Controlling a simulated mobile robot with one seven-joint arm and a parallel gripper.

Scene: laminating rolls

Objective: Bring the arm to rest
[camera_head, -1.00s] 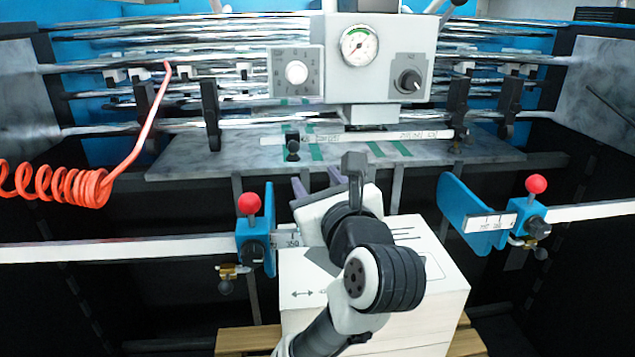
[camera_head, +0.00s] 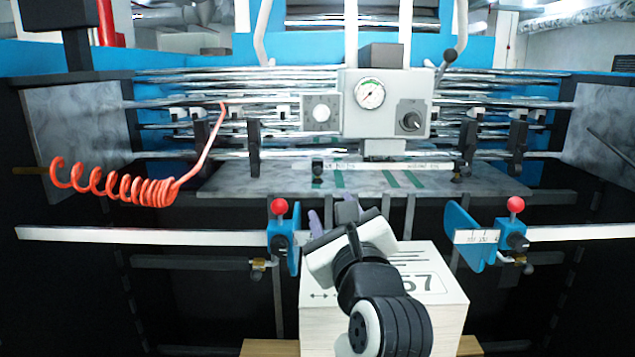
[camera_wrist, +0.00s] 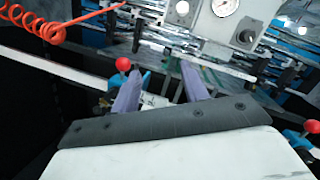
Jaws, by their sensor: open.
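My gripper (camera_head: 332,212) is in the head view, in front of the machine and above a pale box (camera_head: 452,300) marked with arrows and a number. My arm covers part of the box's top. In the wrist view, my gripper (camera_wrist: 162,80) shows two purple fingers spread apart with nothing between them. The fingers point toward the machine's grey panel.
Blue guides with red knobs stand left (camera_head: 281,232) and right (camera_head: 514,232) of my gripper on white rails. A grey gauge box (camera_head: 385,104) and metal rollers are behind. A coiled orange hose (camera_head: 125,185) hangs at left. Wooden slats (camera_head: 270,347) lie under the box.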

